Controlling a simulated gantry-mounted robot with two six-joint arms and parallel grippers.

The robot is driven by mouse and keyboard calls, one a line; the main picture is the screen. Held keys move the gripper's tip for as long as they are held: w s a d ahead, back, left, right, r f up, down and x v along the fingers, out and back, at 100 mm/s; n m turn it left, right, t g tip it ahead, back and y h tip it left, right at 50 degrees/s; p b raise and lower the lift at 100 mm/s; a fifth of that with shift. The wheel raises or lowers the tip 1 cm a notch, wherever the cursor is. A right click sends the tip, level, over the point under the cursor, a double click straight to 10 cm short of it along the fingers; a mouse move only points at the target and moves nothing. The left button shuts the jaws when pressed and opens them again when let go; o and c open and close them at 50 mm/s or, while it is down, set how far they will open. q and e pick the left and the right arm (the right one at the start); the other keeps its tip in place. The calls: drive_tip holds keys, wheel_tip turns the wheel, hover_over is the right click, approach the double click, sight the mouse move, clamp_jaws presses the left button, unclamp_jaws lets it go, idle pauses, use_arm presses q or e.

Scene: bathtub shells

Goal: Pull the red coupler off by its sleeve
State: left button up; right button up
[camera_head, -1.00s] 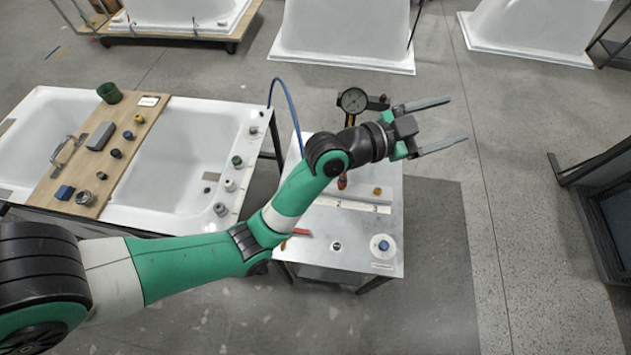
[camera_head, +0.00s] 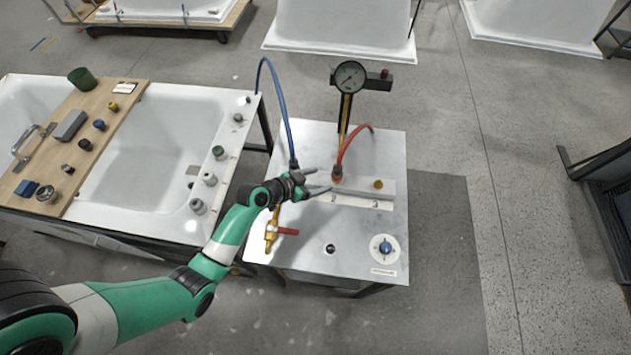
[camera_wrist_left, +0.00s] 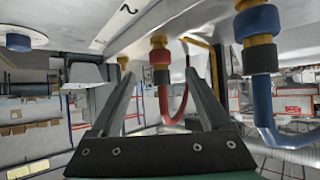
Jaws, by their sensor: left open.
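The red coupler (camera_head: 337,174) stands on the strip at the back of the metal bench, with a red hose (camera_head: 352,145) arching from it. In the left wrist view the coupler (camera_wrist_left: 160,57) shows brass, red and dark bands, with the hose hanging from it in the picture. My left gripper (camera_head: 323,180) is open and just left of the coupler. In the wrist view the coupler appears between the open fingers (camera_wrist_left: 160,82); I cannot tell whether it lies inside the jaws or just past the tips. No contact shows. My right gripper is not in view.
A blue coupler (camera_wrist_left: 258,22) with a blue hose (camera_head: 272,85) stands close beside my left gripper. A dial gauge (camera_head: 349,77) rises behind.

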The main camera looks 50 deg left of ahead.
sight(334, 175)
use_arm(q)
drive_tip(key=b+x, duration=0.5)
drive_tip(key=x, duration=0.1)
drive_tip(key=shift+w+f, duration=0.1)
drive_tip(key=shift+f, duration=0.15)
drive_tip(key=shift+w+b, duration=0.45)
drive_tip(key=shift+w, duration=0.05)
idle(0.3)
drive_tip(key=c, duration=1.3)
clamp_jaws()
drive_tip(key=shift+r, duration=0.15)
drive_tip(key=shift+r+p, duration=2)
drive_tip(key=shift+r, duration=0.1)
